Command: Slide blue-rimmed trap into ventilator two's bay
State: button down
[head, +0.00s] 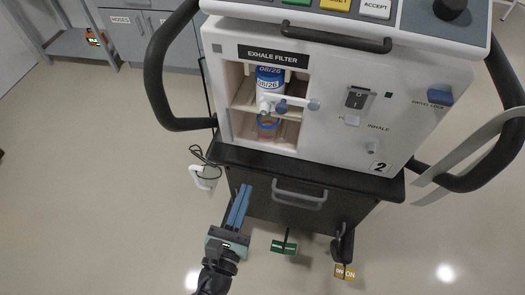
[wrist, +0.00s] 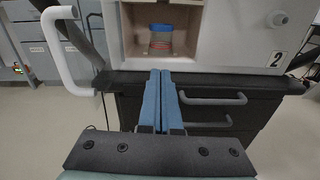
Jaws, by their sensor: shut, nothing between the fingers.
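The blue-rimmed trap (head: 267,126) is a small clear cup with a blue ring on top and a reddish band lower down. It stands upright in the lower part of the open bay (head: 292,131) of ventilator two, beneath a white, blue-banded filter (head: 268,84). In the wrist view the trap (wrist: 161,38) shows in the bay, beyond the fingertips. Whether it is fully seated cannot be told. My gripper (head: 244,190) is shut and empty, in front of the ventilator, below and left of the bay. In the wrist view its blue fingers (wrist: 161,74) touch each other.
A black ledge (head: 300,174) juts out below the bay, above a dark drawer with a grey handle (head: 299,194). A black rail (head: 157,75) curves at left. A white loop handle (head: 203,177) hangs left of the ledge. Floor at left is clear.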

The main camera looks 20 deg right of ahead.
aim_at(265, 138)
jog(key=shift+n, duration=0.3)
jog(key=b+x, duration=0.1)
jog(key=x, duration=0.3)
jog(key=b+x, duration=0.1)
jog(key=x, duration=0.4)
jog(key=f+x, duration=0.1)
jog(key=x, duration=0.4)
jog(key=shift+s+b, duration=0.1)
jog(key=shift+b, duration=0.3)
jog(key=shift+b+x, duration=0.3)
jog(key=shift+x, duration=0.8)
jog(key=shift+s+r, duration=0.1)
jog(key=shift+r, duration=0.05)
